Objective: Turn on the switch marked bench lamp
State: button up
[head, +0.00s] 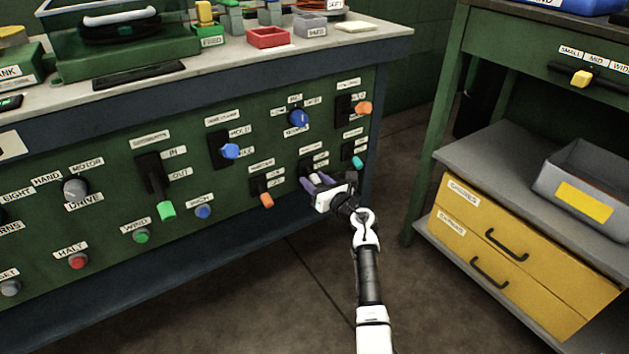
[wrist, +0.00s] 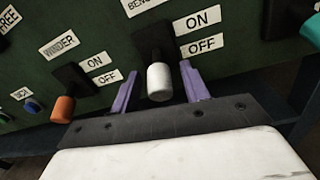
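The bench lamp switch has a white-tipped lever (wrist: 159,82) on a black base in the wrist view. Its top label (wrist: 143,6) is cut off and reads "BENC". An ON label (wrist: 197,21) sits above an OFF label (wrist: 202,46) to its right. The white tip hangs downward, level with or below OFF. My gripper (wrist: 160,88) has its two purple fingers apart, one on each side of the white tip. Whether a finger touches it I cannot tell. In the head view my gripper (head: 318,182) is at the panel's lower right and hides most of this switch.
The orange WINDER switch (wrist: 63,108) is left of my gripper. A teal-tipped switch (head: 356,162) is close on the right. A blue knob (head: 299,118) is above. The shelf unit with yellow drawers (head: 513,250) stands to the right, with open floor between.

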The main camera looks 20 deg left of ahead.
aim_at(311, 172)
jog(key=c, duration=1)
jog(key=shift+r, duration=0.1)
jog(key=shift+r+p, duration=0.1)
jog(key=shift+p, duration=0.25)
jog(key=r+h+p, duration=0.1)
jog(key=p, duration=0.4)
jog(key=shift+r+g, duration=0.1)
jog(key=shift+g, duration=0.3)
jog(key=r+g+h+p, duration=0.1)
jog(key=p, duration=0.8)
jog(key=shift+d+r+h, duration=0.1)
jog(key=shift+h, duration=0.3)
jog(key=g+h+p, duration=0.1)
jog(key=p, duration=0.3)
jog(key=r+g+h+p, duration=0.1)
jog(key=p, duration=0.4)
jog(key=h+p, duration=0.1)
jog(key=p, duration=0.2)
jog(key=shift+g, duration=0.3)
jog(key=shift+f+g+h+p, duration=0.1)
jog(key=shift+g+h+p, duration=0.25)
jog(key=shift+p, duration=0.3)
